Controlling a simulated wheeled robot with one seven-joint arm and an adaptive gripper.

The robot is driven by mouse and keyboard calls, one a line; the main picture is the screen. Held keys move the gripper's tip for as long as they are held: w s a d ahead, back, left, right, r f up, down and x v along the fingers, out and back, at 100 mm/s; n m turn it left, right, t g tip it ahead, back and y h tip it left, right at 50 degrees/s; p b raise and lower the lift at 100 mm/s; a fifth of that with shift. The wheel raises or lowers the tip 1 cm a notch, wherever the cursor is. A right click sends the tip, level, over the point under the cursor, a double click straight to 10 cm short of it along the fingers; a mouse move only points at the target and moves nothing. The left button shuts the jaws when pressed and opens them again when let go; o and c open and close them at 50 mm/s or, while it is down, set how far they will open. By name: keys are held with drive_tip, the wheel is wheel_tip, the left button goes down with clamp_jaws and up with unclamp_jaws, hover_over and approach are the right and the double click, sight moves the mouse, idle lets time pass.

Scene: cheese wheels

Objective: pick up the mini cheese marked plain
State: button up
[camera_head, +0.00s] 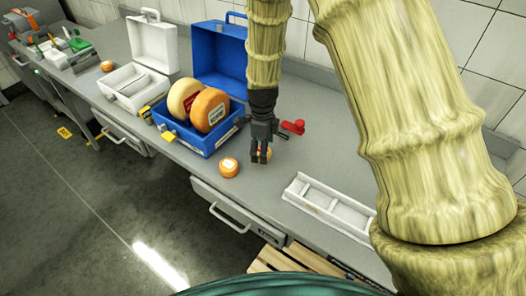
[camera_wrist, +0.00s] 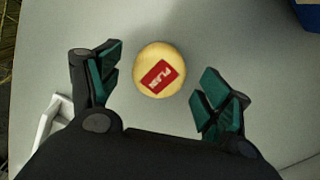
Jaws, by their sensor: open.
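A small round pale-yellow cheese (camera_wrist: 149,57) lies on the grey counter in the wrist view. Its red label has white letters that look like PLAIN, turned at an angle. My gripper (camera_wrist: 161,72) is open, with one green-padded finger left of the cheese and one right of it, apart from it. In the head view my gripper (camera_head: 260,157) points down over the counter and mostly hides this cheese (camera_head: 267,153). Another mini cheese (camera_head: 228,167), orange with a pale label, sits to the left.
A blue case (camera_head: 208,146) holding two large cheese wheels (camera_head: 209,110) stands left of my gripper. A red object (camera_head: 293,127) lies behind to the right. A white divided tray (camera_head: 330,206) lies to the right. An open white case (camera_head: 135,86) stands farther left.

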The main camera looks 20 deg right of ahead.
drive_tip(key=shift+f, duration=1.1)
drive_tip(key=c, duration=1.2)
drive_tip(key=shift+o, duration=0.2)
drive_tip(key=shift+r, duration=0.1)
